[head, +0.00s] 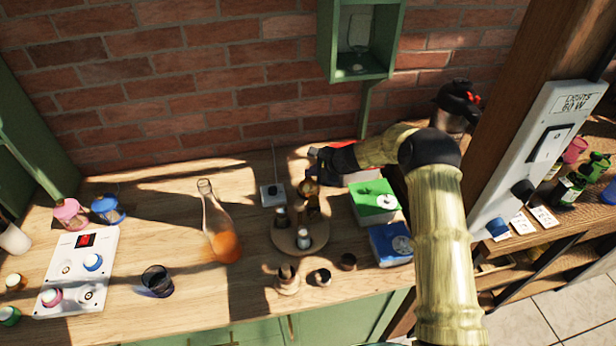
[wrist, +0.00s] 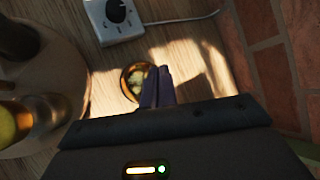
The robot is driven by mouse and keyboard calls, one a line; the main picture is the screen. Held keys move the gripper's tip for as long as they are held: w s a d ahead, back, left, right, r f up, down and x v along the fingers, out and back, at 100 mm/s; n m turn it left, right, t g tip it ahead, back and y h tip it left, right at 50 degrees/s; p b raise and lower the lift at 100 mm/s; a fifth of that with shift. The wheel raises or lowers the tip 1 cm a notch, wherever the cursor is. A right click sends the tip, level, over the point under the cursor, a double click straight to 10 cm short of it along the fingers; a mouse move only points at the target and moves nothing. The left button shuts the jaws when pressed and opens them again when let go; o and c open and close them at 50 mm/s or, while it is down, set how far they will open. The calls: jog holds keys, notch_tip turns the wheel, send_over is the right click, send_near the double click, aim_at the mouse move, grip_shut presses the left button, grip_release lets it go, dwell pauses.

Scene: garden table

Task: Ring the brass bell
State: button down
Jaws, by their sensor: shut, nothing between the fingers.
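My gripper (head: 318,156) is shut and empty above the back of the wooden table. In the wrist view its closed fingertips (wrist: 158,78) overlap the edge of a small round amber-gold object (wrist: 128,80) with pale lumps showing within its rim. A golden-brown object (head: 308,188) shows just below my gripper in the head view. It may be the brass bell, but its shape is too small and dark to be sure. I cannot tell whether my fingers touch it.
A round wooden tray (head: 285,240) with small bottles stands in front of my gripper. A white box with a black knob (head: 273,195) is left, a green box (head: 375,197) right. An orange-filled bottle (head: 222,235) stands further left. The brick wall (head: 200,90) is close behind.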

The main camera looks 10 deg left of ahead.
jog(key=shift+r, duration=0.15)
jog(key=shift+r+p, duration=2.05)
jog(key=shift+r, duration=0.95)
jog(key=s+d+r+n+h, duration=0.3)
jog(key=s+d+r+n, duration=0.15)
jog(key=s+d, duration=0.45)
jog(key=s+d+r+n+h, duration=0.2)
jog(key=s+d+r+n, duration=0.3)
jog(key=d, duration=0.6)
jog(key=s+d+r+n+h, duration=0.1)
jog(key=s+d+r+n, duration=0.1)
jog(key=s+d, duration=0.4)
jog(key=s+d+r+n+g+h, duration=0.1)
jog(key=s+d, duration=0.5)
jog(key=s, duration=0.7)
jog(key=shift+s+r+n+h, duration=0.25)
jog(key=shift+r+n+h, duration=0.1)
jog(key=shift+n+h, duration=0.3)
